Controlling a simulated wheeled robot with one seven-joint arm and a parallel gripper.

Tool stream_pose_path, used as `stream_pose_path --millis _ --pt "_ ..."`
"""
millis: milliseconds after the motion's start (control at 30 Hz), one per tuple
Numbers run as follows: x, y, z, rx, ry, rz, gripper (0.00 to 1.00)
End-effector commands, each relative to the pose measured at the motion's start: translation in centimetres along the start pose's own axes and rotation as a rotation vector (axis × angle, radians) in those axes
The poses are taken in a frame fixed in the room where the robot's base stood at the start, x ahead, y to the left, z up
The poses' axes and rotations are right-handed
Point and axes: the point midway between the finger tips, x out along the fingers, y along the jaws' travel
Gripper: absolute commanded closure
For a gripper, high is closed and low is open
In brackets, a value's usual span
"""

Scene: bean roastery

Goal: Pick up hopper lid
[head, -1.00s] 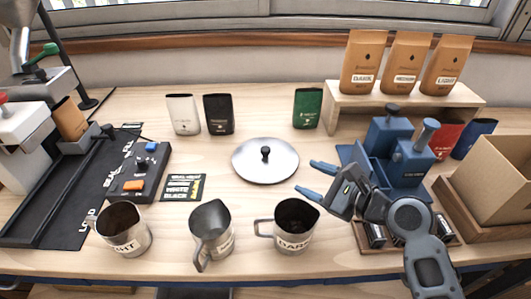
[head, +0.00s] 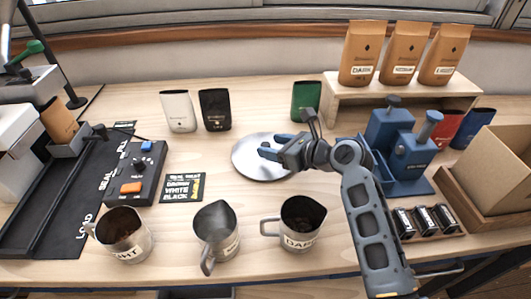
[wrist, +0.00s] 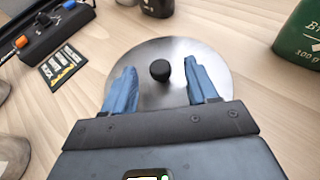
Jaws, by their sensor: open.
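The hopper lid (head: 252,160) is a round silver disc lying flat on the wooden table. In the wrist view the hopper lid (wrist: 150,55) shows a black round knob (wrist: 160,70) at its centre. My gripper (head: 268,146) has blue fingers and reaches over the lid from the right. In the wrist view my gripper (wrist: 160,78) is open, with one finger on each side of the knob and a gap to it on both sides. In the head view the fingers and wrist hide the knob and the lid's right part.
Metal jugs (head: 215,235) stand along the front edge. A green pouch (head: 306,99) stands behind the lid, with white (head: 178,111) and black (head: 215,110) pouches to its left. A blue device (head: 405,150) is at right. A control box (head: 137,172) is at left.

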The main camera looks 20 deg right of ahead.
Motion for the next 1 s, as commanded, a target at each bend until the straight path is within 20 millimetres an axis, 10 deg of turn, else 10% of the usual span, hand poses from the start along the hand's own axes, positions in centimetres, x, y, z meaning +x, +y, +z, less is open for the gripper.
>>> stream_pose_path --millis 333,1000 --pt "1.00 0.03 -0.04 -0.001 0.000 -0.001 0.42" --pt "0.96 0.03 -0.03 -0.001 0.000 -0.001 1.00"
